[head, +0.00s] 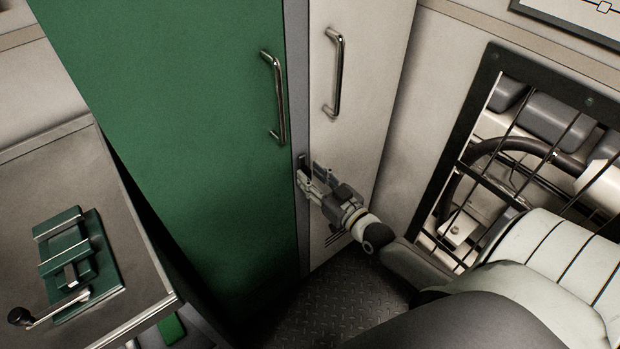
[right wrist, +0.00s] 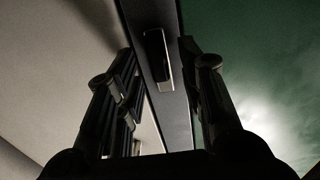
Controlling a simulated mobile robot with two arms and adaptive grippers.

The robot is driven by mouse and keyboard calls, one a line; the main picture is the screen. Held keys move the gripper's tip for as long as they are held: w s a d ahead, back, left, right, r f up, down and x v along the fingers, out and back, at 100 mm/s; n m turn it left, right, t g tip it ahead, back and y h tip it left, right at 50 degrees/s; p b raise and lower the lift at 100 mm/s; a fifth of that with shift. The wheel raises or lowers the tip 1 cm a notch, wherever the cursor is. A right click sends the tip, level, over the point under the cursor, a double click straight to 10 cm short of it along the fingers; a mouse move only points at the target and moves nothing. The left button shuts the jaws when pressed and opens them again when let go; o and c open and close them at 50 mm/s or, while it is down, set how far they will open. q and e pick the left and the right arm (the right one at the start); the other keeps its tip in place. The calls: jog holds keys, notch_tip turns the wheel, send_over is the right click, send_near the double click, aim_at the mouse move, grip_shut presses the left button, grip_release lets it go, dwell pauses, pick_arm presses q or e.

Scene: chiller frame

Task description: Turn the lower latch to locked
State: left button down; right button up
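The latch (right wrist: 157,58) is a small dark bar with a pale edge, seen close in the right wrist view. It lies roughly along the grey post (right wrist: 165,15) between the pale door and the green door. In the head view the latch (head: 303,159) shows only as a small dark piece just above my right gripper (head: 308,176). That gripper is open, its fingers apart on either side of the latch in the right wrist view. I cannot tell whether either finger touches it. My left gripper is not in view.
The green door (head: 200,130) and pale door (head: 365,100) each carry a metal handle above the gripper. A barred opening (head: 490,60) is at right. A metal bench (head: 65,165) with a green clamp (head: 68,245) is at left. Dark patterned floor lies below.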

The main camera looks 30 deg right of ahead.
jog(key=shift+w, duration=0.65)
grip_shut()
